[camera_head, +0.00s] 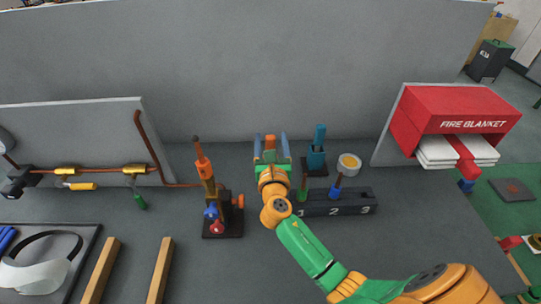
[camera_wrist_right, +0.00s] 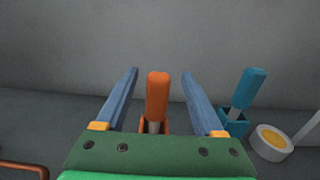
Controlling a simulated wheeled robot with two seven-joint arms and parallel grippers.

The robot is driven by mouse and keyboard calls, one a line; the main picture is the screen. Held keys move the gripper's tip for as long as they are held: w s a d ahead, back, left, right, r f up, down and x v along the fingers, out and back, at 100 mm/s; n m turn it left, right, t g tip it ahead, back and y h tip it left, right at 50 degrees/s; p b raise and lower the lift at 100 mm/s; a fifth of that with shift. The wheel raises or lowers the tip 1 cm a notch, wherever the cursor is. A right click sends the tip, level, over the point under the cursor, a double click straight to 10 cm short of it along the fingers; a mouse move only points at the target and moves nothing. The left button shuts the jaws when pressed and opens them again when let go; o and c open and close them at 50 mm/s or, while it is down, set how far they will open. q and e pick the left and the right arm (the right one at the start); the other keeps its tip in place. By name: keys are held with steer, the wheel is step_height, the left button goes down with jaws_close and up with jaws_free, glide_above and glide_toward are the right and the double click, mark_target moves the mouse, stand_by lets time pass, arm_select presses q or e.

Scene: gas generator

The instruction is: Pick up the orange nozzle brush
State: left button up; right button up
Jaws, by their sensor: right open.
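The orange nozzle brush (camera_wrist_right: 157,95) stands upright in an orange holder (camera_wrist_right: 142,126), with its grey shaft showing below the handle. In the head view, the top of the brush (camera_head: 270,141) shows between the blue fingers of my right gripper (camera_head: 271,147). In the right wrist view, the gripper (camera_wrist_right: 161,73) is open, one finger on each side of the handle, with a gap on both sides. My gripper's green body hides the lower part of the holder. My left gripper is not in view.
A teal brush (camera_head: 319,138) in its holder and a yellow-and-white roll (camera_head: 349,164) stand to the right. A numbered black block (camera_head: 340,203) lies nearer. A burner stand (camera_head: 222,222) is left of my arm. A grey wall (camera_head: 230,70) rises behind.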

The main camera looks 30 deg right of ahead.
steer(key=x, duration=0.4)
steer(key=shift+w, duration=0.1)
jaws_close()
stand_by(1.2)
